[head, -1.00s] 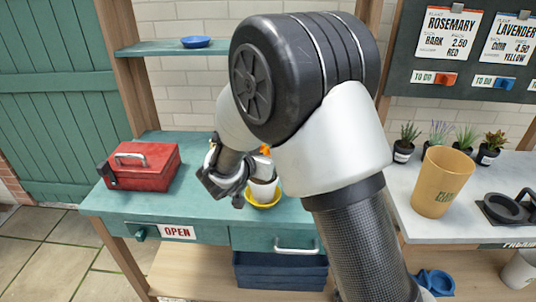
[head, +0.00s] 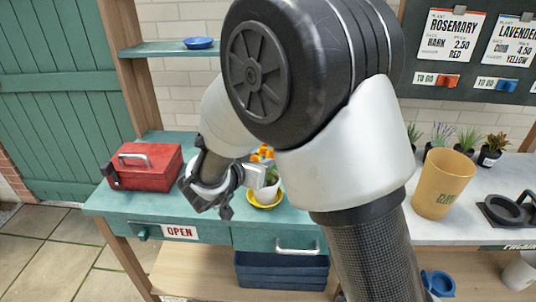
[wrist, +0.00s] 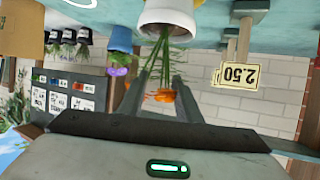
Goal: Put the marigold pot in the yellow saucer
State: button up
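The marigold has orange flowers (head: 262,153) and a white pot (head: 270,190). The pot stands upright in the yellow saucer (head: 264,204) on the green bench, as far as the head view shows. My gripper (head: 244,193) is just left of the pot and partly covers it. In the wrist view, which is upside down, my gripper (wrist: 156,86) is open. Its fingers are spread on either side of the green stems, and the white pot (wrist: 168,18) is beyond the fingertips, apart from them.
A red toolbox (head: 145,168) sits on the bench at left. A blue saucer (head: 198,43) is on the shelf. A tan pot (head: 443,184) stands on the right counter. The wrist view shows a blue pot (wrist: 117,37) and a 2.50 price sign (wrist: 238,76) near the marigold.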

jog(key=v, duration=0.6)
jog(key=w+r+n+t+y, duration=0.1)
jog(key=w+r+n+y, duration=0.15)
jog(key=r+y, duration=0.5)
jog(key=s+d+r+n+g+y, duration=0.2)
jog(key=s+d+r, duration=0.1)
jog(key=s+r, duration=0.25)
jog(key=s+d+f+g+h, duration=0.2)
jog(key=s+d, duration=0.6)
jog(key=s, duration=0.2)
jog(key=s+d+f+g+h, duration=0.2)
jog(key=s+d+g, duration=0.1)
jog(key=s+d, duration=0.6)
jog(key=shift+s+g+p, duration=0.3)
jog(key=shift+s, duration=0.25)
notch_tip(320, 180, up, 12)
jog(key=p, duration=1.1)
jog(key=shift+p, duration=0.4)
jog(key=shift+f, duration=0.1)
